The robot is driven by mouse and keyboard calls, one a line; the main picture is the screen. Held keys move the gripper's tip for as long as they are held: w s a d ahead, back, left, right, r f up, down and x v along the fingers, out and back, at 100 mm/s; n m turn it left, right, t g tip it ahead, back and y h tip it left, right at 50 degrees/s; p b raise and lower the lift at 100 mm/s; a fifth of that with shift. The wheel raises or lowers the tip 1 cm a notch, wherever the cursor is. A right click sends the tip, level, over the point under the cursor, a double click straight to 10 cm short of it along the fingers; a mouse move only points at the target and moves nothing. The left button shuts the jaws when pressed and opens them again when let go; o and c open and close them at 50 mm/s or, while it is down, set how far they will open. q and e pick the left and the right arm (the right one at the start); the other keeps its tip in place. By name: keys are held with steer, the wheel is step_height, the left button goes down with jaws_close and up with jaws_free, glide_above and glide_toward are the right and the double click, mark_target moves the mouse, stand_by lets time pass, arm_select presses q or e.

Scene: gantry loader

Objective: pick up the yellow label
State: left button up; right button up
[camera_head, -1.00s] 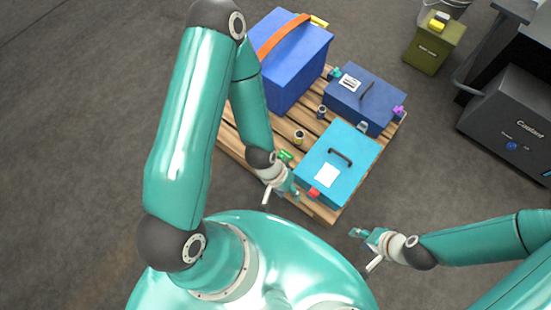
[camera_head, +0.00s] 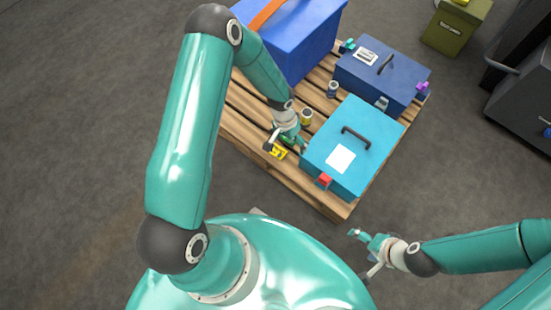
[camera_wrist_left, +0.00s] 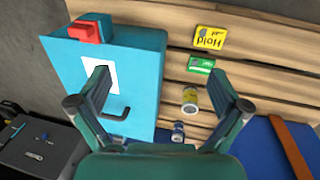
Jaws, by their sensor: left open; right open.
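The yellow label (camera_head: 279,153), marked "Hold" in the left wrist view (camera_wrist_left: 210,38), lies flat on the wooden pallet left of the cyan box. My left gripper (camera_head: 293,142) is open and empty above the pallet, close to the label, and partly covers it in the head view. In the left wrist view the label is beyond the spread fingers (camera_wrist_left: 172,88), towards the top. A green label (camera_wrist_left: 200,64) lies beside it, nearer the gripper. My right gripper (camera_head: 358,235) is open and empty off the pallet at the lower right.
The cyan box (camera_head: 375,128) with a red latch stands beside the label. A dark blue box (camera_head: 400,82), a larger blue box (camera_head: 290,45) and small cans (camera_head: 306,117) share the pallet (camera_head: 240,120). An olive bin (camera_head: 452,30) stands on the floor.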

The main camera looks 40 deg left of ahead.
arm_select(q)
steer(key=w+a+f+y+b, duration=0.2)
steer(key=w+a+f+b, duration=0.25)
steer(key=a+f, duration=0.2)
steer(key=b, duration=0.3)
glide_above(277, 146)
steer(key=s+d, duration=0.2)
steer(key=s, duration=0.1)
steer(key=f, duration=1)
steer(key=shift+w+f, duration=0.25)
steer(key=shift+f, duration=0.1)
steer(key=shift+s+a+f+b, duration=0.15)
steer(key=shift+f+b, duration=0.5)
steer(key=shift+f, duration=0.7)
steer(key=shift+s+a+f+b, duration=0.15)
steer(key=shift+f+b, duration=0.45)
steer(key=shift+f, duration=0.7)
steer(key=shift+w, duration=0.1)
arm_select(e)
step_height(277, 146, down, 12)
steer(key=shift+f, duration=0.15)
arm_select(q)
steer(key=c, duration=1.1)
steer(key=shift+r, duration=0.2)
